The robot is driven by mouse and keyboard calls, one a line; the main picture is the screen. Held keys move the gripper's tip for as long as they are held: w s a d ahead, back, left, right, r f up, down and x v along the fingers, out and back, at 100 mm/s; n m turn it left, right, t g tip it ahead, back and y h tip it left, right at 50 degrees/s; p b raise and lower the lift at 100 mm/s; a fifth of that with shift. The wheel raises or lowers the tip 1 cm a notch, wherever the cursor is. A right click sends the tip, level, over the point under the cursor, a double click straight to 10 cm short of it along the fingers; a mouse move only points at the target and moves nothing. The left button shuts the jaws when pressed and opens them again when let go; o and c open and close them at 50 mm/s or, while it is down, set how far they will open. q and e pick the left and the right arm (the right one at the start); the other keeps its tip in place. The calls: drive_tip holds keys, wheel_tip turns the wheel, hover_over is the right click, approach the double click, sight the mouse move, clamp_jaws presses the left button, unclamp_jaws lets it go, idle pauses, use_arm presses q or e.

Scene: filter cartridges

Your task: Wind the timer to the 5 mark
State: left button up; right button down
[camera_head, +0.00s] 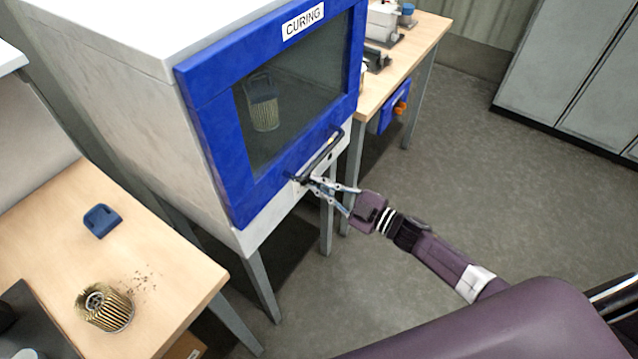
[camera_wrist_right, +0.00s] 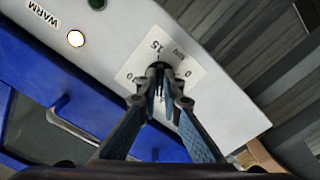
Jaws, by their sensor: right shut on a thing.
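The curing cabinet (camera_head: 120,110) has a blue-framed glass door and a pale panel below it. My right gripper (camera_head: 308,182) reaches that panel just below the door handle and hides the timer there. In the right wrist view, my right gripper (camera_wrist_right: 160,74) is shut on the dark timer knob (camera_wrist_right: 158,66). The white timer plate (camera_wrist_right: 140,63) shows the marks 15, 10 and 0 and the word MIN. The 5 mark is hidden behind the fingers, and I cannot tell where the knob points. My left gripper is not in view.
The door handle (camera_head: 322,152) is close above my right gripper. A filter cartridge (camera_head: 263,112) shows behind the glass. A lit white lamp (camera_wrist_right: 75,38) is beside the WARM label. Another cartridge (camera_head: 105,308) and a blue cap (camera_head: 101,221) are on the left table.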

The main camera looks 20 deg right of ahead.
drive_tip(key=shift+f, duration=0.1)
idle(0.3)
drive_tip(key=c, duration=2.1)
unclamp_jaws()
drive_tip(key=v, duration=1.2)
